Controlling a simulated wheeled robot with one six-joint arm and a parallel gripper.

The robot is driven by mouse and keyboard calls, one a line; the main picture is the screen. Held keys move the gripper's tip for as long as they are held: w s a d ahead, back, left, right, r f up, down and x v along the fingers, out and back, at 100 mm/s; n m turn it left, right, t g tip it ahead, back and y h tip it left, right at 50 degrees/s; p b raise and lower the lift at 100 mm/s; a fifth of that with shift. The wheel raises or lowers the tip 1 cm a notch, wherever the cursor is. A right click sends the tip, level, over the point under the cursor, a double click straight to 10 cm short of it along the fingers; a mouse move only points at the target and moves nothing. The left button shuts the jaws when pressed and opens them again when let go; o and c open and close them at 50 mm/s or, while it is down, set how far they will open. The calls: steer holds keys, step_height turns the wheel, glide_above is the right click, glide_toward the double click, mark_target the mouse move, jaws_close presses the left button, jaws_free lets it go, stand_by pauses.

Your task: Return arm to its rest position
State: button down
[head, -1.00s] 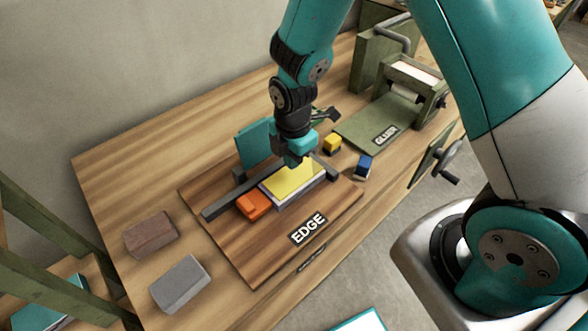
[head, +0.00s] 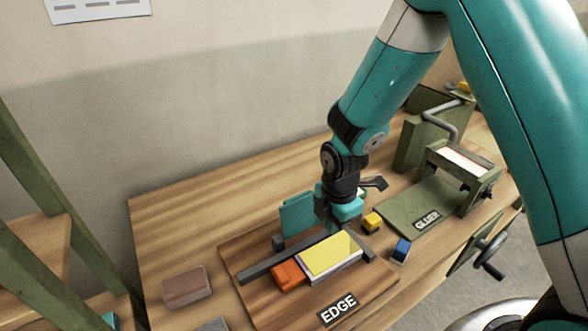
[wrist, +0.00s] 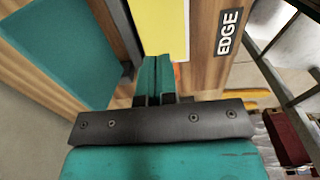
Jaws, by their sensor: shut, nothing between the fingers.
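My gripper (head: 328,226) is shut and empty, pointing down at the back edge of the yellow-topped stack (head: 331,257). In the wrist view my gripper's teal fingers (wrist: 157,72) are pressed together, with the yellow sheet (wrist: 156,25) just beyond them. I cannot tell whether the tips touch the stack. The stack lies on the wooden board marked EDGE (head: 298,307), beside dark grey rails (head: 262,269). An orange block (head: 288,273) sits at the stack's left end. My arm reaches down from the upper right.
A teal plate (head: 297,213) stands behind the stack, close to my gripper. Yellow (head: 372,222) and blue (head: 401,250) blocks lie right, before the green gluer (head: 425,205). A brown block (head: 186,287) is left. The back left of the table (head: 215,200) is clear.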

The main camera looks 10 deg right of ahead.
steer(key=shift+r, duration=0.1)
steer(key=s+a+r+m+y+b, duration=0.2)
steer(key=s+r+m, duration=0.5)
steer(key=s+r, duration=0.2)
steer(key=s+a+r+m+y+b, duration=0.2)
steer(key=s+r+m+b, duration=0.1)
steer(key=s+r+m, duration=0.4)
steer(key=s+r, duration=0.1)
steer(key=s, duration=0.1)
steer(key=shift+s+a+r+m+b, duration=0.15)
steer(key=shift+s+r+m+b, duration=0.15)
steer(key=shift+r, duration=0.05)
steer(key=shift+w, duration=0.1)
steer(key=m+h+p, duration=0.2)
steer(key=m+h, duration=0.2)
steer(key=m, duration=1.7)
glide_above(330, 251)
step_height(330, 251, down, 18)
step_height(330, 251, down, 6)
steer(key=b, duration=0.5)
